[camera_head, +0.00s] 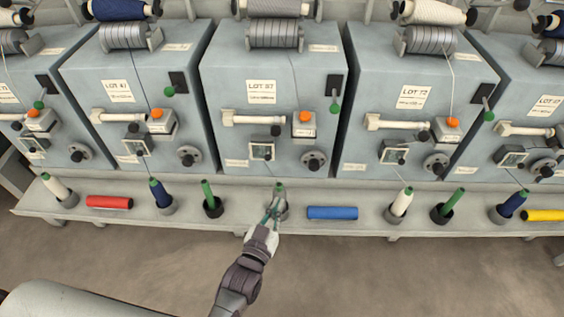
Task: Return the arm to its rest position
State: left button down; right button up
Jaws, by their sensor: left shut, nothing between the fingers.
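My left gripper (272,213) reaches up from the bottom of the head view, with its forearm grey and dark. Its fingers are shut and hold nothing. The fingertips overlap, in the picture, a dark cup with a green bobbin tube (280,188) below the LOT 57 machine (262,92). I cannot tell whether they touch it. The gripper hides part of that cup and of the shelf edge. My right gripper is not in view.
A long pale shelf (110,218) runs below several grey machines. A red tube (109,202), a blue tube (332,213) and a yellow tube (544,215) lie on it, among cups with upright bobbins. The grey floor (400,275) in front is clear.

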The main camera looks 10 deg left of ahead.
pick_arm(q)
jog(key=s+a+f+g+p, duration=0.15)
jog(key=s+f+g, duration=0.25)
jog(key=s+f, duration=0.55)
jog(key=s+a+f+g, duration=0.2)
jog(key=s+f+g, duration=0.2)
jog(key=f, duration=1.1)
jog(key=s+a+f+g+y, duration=0.1)
jog(key=s+a+f+g, duration=0.2)
jog(key=s, duration=0.6)
jog(key=s+a+f+g+y+p, duration=0.1)
jog(key=s+a+f+g, duration=0.2)
jog(key=s+f, duration=0.3)
jog(key=s+a+f+g+y, duration=0.1)
jog(key=s+a+f, duration=0.3)
jog(key=s, duration=0.8)
jog(key=shift+a+f+g, duration=0.25)
jog(key=shift+f+g, duration=0.15)
jog(key=shift+g, duration=0.5)
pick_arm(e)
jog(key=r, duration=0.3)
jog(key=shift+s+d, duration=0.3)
pick_arm(q)
jog(key=shift+w, duration=0.1)
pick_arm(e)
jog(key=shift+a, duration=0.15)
